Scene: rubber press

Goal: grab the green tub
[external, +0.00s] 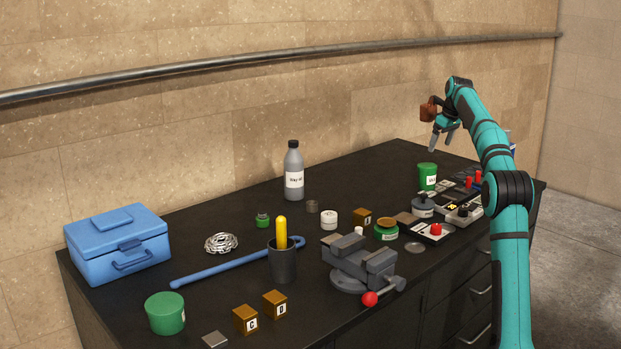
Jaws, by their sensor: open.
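A green tub (165,314), short and round with a flat top, stands upright at the front left of the black bench. A taller green container (427,176) with a white label stands at the far right, below my gripper. A low green jar (386,233) with a brownish top sits right of the middle. My gripper (441,147) hangs above the far right of the bench, open with nothing between its fingers. It is far from the front-left tub and above and apart from the labelled container.
A grey vise (358,262) with a red-ended handle and a dark cup (283,264) holding a yellow-handled tool stand mid-bench. A blue bar (222,268) lies behind. A blue toolbox (118,246), grey bottle (293,172) and lettered blocks (275,304) stand around.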

